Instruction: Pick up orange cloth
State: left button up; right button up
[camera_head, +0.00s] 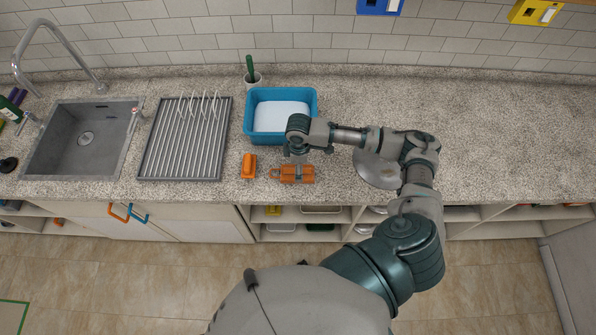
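Two orange things lie near the front edge of the counter, and I cannot tell for sure which is the cloth. One is a small upright-looking orange block (249,166). The other is a wider orange piece (306,175) with a loop at its left end, right below my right gripper. My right gripper (297,162) points down over the wider piece and hides part of it. Its fingers are too small and covered to tell whether they are open or touching it. My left gripper is not in view.
A blue basin (253,107) with a white inside stands just behind the gripper. A drying rack (184,140) and a sink (85,140) are to the left. A metal round lid or bowl (376,171) lies under my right arm. The counter's right side is clear.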

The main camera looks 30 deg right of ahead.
jog(key=shift+a+f, duration=0.2)
jog(key=shift+f, duration=0.4)
jog(key=shift+a+f, duration=0.15)
jog(key=shift+f, duration=0.45)
jog(key=shift+a+f, duration=0.1)
jog(key=shift+f, duration=0.15)
jog(key=c, duration=1.2)
jog(key=shift+r, duration=0.15)
jog(key=shift+r, duration=0.25)
notch_tip(320, 180, up, 3)
jog(key=shift+f, duration=0.1)
jog(key=s+a+r+b, duration=0.1)
jog(key=s+a, duration=0.9)
jog(key=s, duration=0.2)
jog(key=shift+s+r, duration=0.25)
